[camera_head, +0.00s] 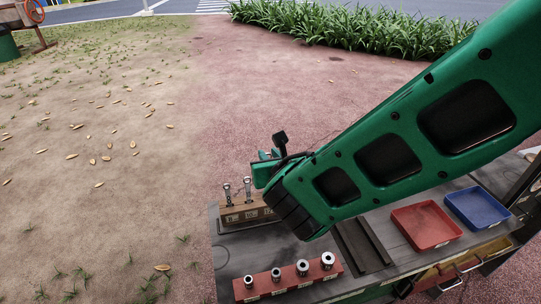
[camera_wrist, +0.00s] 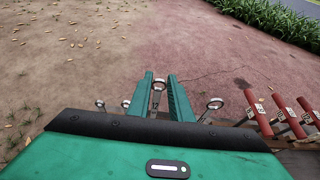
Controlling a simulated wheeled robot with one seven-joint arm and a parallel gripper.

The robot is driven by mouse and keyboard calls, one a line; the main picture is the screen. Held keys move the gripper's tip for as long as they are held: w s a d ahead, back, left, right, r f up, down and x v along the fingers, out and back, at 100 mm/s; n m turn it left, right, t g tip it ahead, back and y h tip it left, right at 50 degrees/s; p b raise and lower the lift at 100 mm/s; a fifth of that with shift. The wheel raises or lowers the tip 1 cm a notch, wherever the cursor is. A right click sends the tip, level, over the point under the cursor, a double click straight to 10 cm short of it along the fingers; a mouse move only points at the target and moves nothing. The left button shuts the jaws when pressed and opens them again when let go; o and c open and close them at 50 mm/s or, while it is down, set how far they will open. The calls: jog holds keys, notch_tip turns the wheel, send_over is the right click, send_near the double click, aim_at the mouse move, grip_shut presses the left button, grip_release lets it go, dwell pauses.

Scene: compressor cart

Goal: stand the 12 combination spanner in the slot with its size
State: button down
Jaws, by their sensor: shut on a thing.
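My gripper (camera_wrist: 161,78) is shut on a spanner (camera_wrist: 158,85) in the wrist view. Its bright ring end shows between the two green fingers, and its lower end is hidden by my gripper body. In the head view my gripper (camera_head: 268,166) is above the right part of the wooden rack (camera_head: 240,215), and the held spanner is hidden. Two spanners stand upright in the rack's left slots, one (camera_head: 227,194) left of the other (camera_head: 248,189). Spanner ring ends also show on both sides of my fingers in the wrist view. The slot labels are too small to read surely.
A red rail (camera_head: 288,282) with several sockets lies at the front of the cart top (camera_head: 232,255). A red tray (camera_head: 425,225) and a blue tray (camera_head: 477,207) sit to the right. Several red labelled pieces (camera_wrist: 286,116) stand right of my gripper in the wrist view.

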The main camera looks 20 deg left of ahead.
notch_tip(320, 180, down, 6)
dwell(2.7)
jog(key=c, duration=1.5)
grip_release()
jog(key=shift+v, duration=5.2)
jog(key=shift+s, duration=0.1)
